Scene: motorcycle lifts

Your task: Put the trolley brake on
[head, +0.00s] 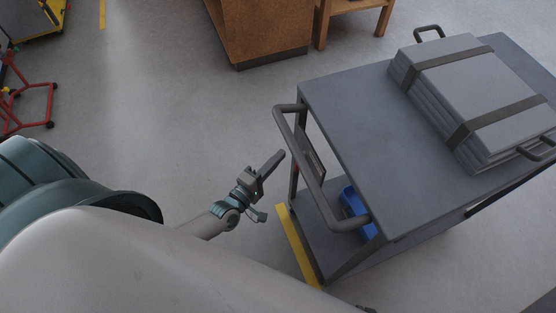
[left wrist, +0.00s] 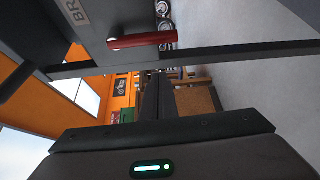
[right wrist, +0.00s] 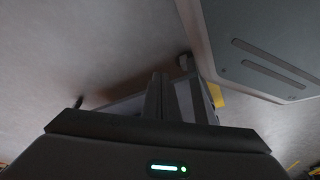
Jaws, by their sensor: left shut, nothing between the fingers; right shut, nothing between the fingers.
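The grey trolley (head: 345,130) stands at the right, its tubular push handle (head: 310,170) facing my left gripper. A small panel (head: 312,155) hangs under the top at the handle end. In the left wrist view a red lever (left wrist: 140,41) lies across a grey panel whose label begins "BR"; the rest of the label is cut off. My left gripper (head: 282,155) is shut and empty, just left of the handle and apart from it. Its fingers also show in the left wrist view (left wrist: 158,95), below the lever. My right gripper (right wrist: 168,95) is shut and empty.
A strapped grey stack (head: 480,85) lies on the trolley top and a blue bin (head: 352,203) sits on its lower shelf. A yellow floor strip (head: 297,245) runs by the trolley. A wooden cabinet (head: 262,30) stands behind.

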